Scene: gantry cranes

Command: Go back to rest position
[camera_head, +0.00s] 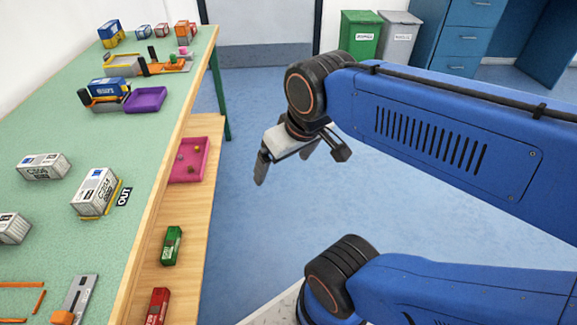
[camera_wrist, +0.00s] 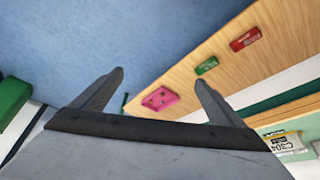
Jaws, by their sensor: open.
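My gripper (camera_head: 298,160) hangs over the open blue floor, to the right of the table's wooden side shelf. Its jaws are apart with nothing between them. In the wrist view my gripper's two fingers (camera_wrist: 160,92) are spread wide, with floor and part of the wooden shelf seen beyond them. My blue arm reaches in from the right in the head view.
A green-topped table (camera_head: 130,140) holds white containers (camera_head: 96,192) and a purple tray (camera_head: 145,99). The wooden shelf (camera_head: 205,200) carries a pink tray (camera_head: 203,160), a green container (camera_head: 172,245) and a red container (camera_head: 157,306). Bins (camera_head: 358,36) stand behind. Floor between is clear.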

